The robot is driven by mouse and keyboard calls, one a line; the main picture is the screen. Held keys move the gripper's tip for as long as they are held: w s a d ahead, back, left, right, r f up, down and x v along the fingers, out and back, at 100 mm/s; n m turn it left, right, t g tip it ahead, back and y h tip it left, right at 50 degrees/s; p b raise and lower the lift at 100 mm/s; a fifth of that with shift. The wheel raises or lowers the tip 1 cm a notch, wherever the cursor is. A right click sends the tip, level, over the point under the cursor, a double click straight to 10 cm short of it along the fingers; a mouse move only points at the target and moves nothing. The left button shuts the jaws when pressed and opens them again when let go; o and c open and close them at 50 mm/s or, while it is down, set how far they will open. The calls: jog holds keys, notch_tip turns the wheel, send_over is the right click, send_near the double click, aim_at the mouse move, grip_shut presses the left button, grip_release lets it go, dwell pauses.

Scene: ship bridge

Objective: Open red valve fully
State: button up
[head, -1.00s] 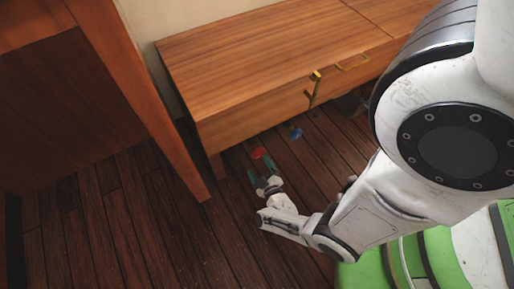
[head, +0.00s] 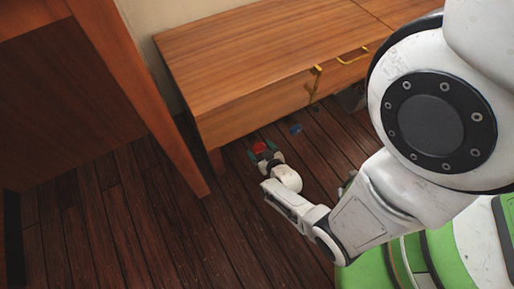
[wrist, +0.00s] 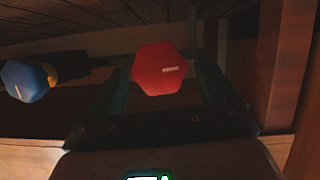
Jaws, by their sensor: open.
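The red valve (wrist: 160,70) is a hexagonal knob with a pale mark, low under the wooden cabinet. In the wrist view it sits between the two dark green fingers of my gripper (wrist: 162,85), which are open on either side of it. I cannot tell whether a finger touches it. In the head view the red valve (head: 259,147) shows small just beyond my gripper (head: 265,153), partly covered by it.
A blue valve (head: 296,129) is to the right of the red one in the head view; it also shows at the left of the wrist view (wrist: 25,80). The wooden cabinet (head: 260,70) overhangs both. A wooden panel (head: 150,110) stands at left. Dark floor (head: 130,230) is clear.

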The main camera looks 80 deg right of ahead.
aim_at(260, 150)
jog(key=shift+b+x, duration=0.6)
jog(key=shift+x, duration=1.15)
jog(key=shift+c, duration=0.4)
jog(key=c, duration=0.9)
